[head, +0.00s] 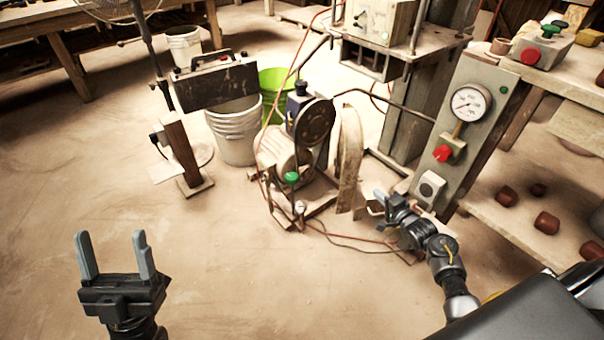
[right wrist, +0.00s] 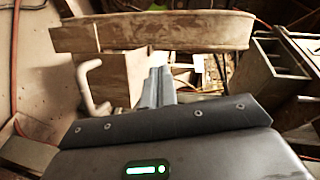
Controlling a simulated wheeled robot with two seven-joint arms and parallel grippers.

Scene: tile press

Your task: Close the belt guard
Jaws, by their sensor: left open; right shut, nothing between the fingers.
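The belt guard (head: 349,155) is a worn, beige curved cover. It stands swung away from the dark pulley wheel (head: 316,122) of the compressor (head: 285,150), with a gap between them. In the right wrist view the guard (right wrist: 180,33) spans the top, and a pale bent handle (right wrist: 92,88) hangs below it at left. My right gripper (head: 379,200) is shut and empty, low beside the guard's right side. Its fingertips (right wrist: 157,82) point at the guard's lower edge, right of the handle; contact is unclear. My left gripper (head: 114,245) is open and empty over bare floor.
The press control post (head: 460,130) with gauge and red knob stands right of the guard. A red hose and cables (head: 350,238) lie on the floor near the compressor. White (head: 235,140) and green (head: 275,85) buckets stand behind. The floor at front left is clear.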

